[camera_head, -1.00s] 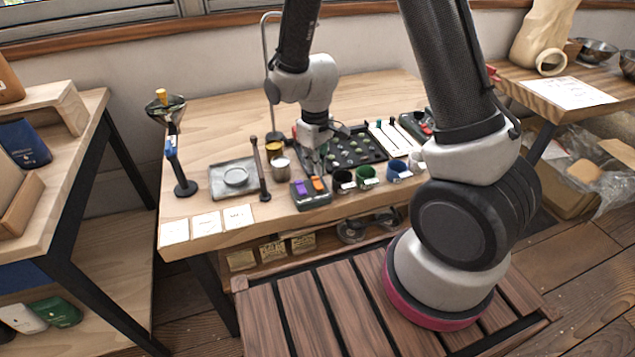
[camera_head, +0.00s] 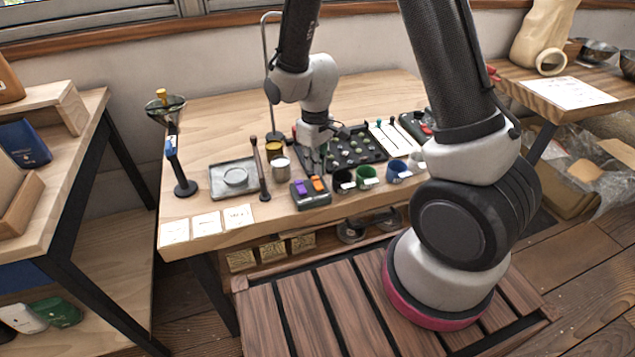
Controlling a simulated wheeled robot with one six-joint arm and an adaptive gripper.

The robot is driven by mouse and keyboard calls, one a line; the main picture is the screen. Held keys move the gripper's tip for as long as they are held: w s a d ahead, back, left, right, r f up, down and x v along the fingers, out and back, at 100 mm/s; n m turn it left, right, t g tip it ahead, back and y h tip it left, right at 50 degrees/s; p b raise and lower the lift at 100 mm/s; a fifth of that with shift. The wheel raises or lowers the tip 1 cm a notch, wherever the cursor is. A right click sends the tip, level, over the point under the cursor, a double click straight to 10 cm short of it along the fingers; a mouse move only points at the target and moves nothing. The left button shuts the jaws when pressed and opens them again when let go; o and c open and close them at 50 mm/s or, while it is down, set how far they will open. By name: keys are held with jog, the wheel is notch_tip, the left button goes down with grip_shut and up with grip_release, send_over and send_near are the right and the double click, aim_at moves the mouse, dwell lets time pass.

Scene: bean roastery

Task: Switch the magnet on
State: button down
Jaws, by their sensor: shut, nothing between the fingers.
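A small dark box (camera_head: 311,199) with a purple rocker (camera_head: 299,188) and an orange rocker (camera_head: 318,184) stands at the table's front edge in the head view. I cannot tell from the picture which rocker belongs to the magnet. My gripper (camera_head: 317,171) points down just above and behind the orange rocker, its fingers together and empty. Whether the fingertips touch the rocker is too small to tell. A second dark box with a red part (camera_head: 427,128) lies at the table's back right.
Right of the switch box stand a black cup (camera_head: 343,182), a green cup (camera_head: 367,178) and a blue cup (camera_head: 397,171). A metal canister (camera_head: 281,169) and a dark upright post (camera_head: 261,172) stand to its left. A black tray (camera_head: 357,163) lies behind.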

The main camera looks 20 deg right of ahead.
aim_at(316, 177)
jog(key=shift+f, duration=1.25)
dwell(0.7)
jog(key=shift+r, duration=3.55)
jog(key=s+d+r+m+t, duration=0.1)
jog(key=s+d+r+m, duration=0.1)
jog(key=s+d+r, duration=0.3)
jog(key=s+d+r+m+t, duration=0.2)
jog(key=s+d+r, duration=0.3)
jog(key=r, duration=0.6)
jog(key=s+d+r+m+t, duration=0.1)
jog(key=s+d+r+m, duration=0.1)
jog(key=s+d+r, duration=0.3)
jog(key=s+r, duration=0.3)
jog(key=s, duration=0.1)
